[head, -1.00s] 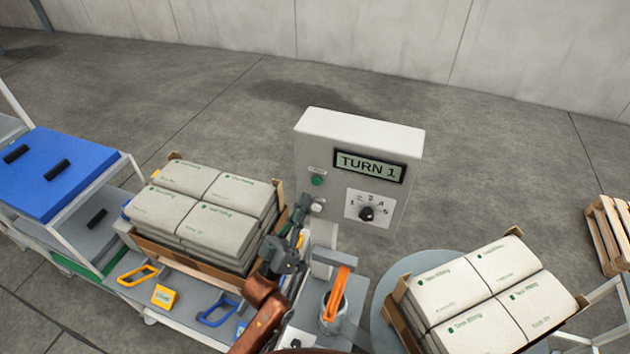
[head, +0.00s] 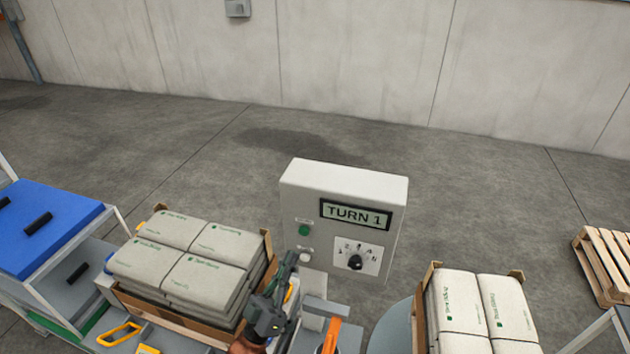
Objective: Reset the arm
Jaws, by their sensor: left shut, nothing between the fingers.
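My left gripper (head: 287,268) is shut and empty. It points up beside the lower left of the white control box (head: 343,174), close to the white button (head: 306,255); I cannot tell whether it touches it. The box's display (head: 355,214) reads "TURN 1". A green button (head: 304,230) sits on the box's left side, and a black selector knob (head: 355,262) sits below the display. My right gripper is not in the view.
A tray of grey-white bags (head: 196,241) stands left of my gripper. More bags (head: 460,302) stand on the round turntable (head: 392,330) at right. A blue-topped cart (head: 48,222) is far left, a wooden pallet (head: 605,262) far right. The floor behind is clear.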

